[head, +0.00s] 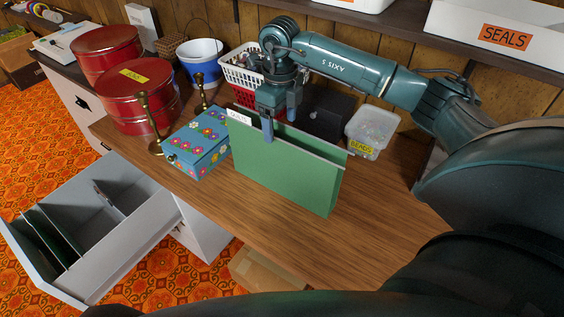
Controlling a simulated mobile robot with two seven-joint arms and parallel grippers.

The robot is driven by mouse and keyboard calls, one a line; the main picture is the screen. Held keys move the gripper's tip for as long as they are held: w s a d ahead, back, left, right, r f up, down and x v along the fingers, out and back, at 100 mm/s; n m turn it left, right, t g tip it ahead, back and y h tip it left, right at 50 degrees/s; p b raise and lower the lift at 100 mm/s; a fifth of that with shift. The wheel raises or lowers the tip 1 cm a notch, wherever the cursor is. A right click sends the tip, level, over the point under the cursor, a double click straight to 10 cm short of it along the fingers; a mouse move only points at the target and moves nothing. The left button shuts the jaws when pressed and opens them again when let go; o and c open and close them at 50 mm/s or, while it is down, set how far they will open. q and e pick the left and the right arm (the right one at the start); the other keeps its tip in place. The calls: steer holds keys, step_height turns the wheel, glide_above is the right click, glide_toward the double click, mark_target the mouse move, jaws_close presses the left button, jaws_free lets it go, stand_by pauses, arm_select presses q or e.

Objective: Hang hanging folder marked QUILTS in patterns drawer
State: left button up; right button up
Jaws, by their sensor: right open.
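The green hanging folder (285,170) stands upright on the wooden table, with a white tab (239,117) at its top left that seems to read QUILTS. My right gripper (280,119) is open at the folder's top edge, left of its middle. One finger is in front of the folder and the other appears behind it. Whether they touch it I cannot tell. The grey patterns drawer (149,240) is pulled out at lower left, with dark green folders (45,238) hanging near its left end and free space farther right. My left gripper is not in view.
Red tins (140,95), a blue bucket (200,62), a white basket (241,70) and a BEADS tub (372,132) stand farther back.

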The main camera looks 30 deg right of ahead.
mark_target(282, 138)
step_height(282, 138, down, 5)
steer(key=shift+s+d+f+p, duration=0.15)
steer(key=shift+f+p, duration=0.05)
steer(key=shift+p, duration=0.55)
steer(key=shift+c, duration=0.4)
steer(key=c, duration=1.3)
steer(key=shift+o, duration=0.2)
